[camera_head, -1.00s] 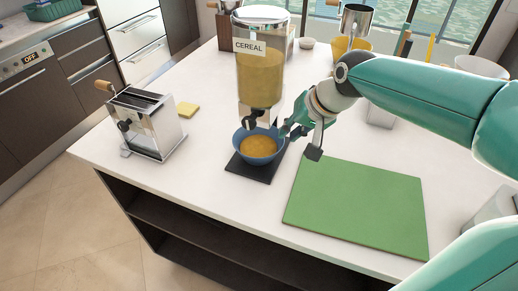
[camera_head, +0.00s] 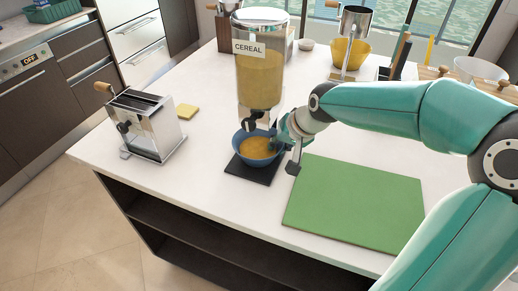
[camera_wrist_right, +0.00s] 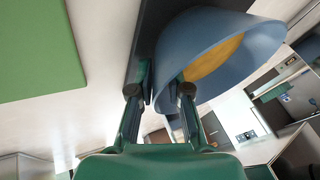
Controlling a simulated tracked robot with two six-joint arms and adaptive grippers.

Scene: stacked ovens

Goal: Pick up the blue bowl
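The blue bowl (camera_head: 244,153), holding orange-brown cereal, sits on the dark base of the cereal dispenser (camera_head: 262,75), under its spout. My right gripper (camera_head: 284,145) is at the bowl's right side. In the right wrist view the blue bowl (camera_wrist_right: 243,65) looks tilted because of the camera angle. There my right gripper (camera_wrist_right: 163,85) has its two fingers apart, with part of the bowl's blue wall showing between them. One finger overlaps the bowl, and the other is beside its outside. Whether either finger touches the wall is unclear. My left gripper is not in view.
A green board (camera_head: 355,203) lies on the white counter just right of the bowl. Counter between machine and dispenser is clear.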

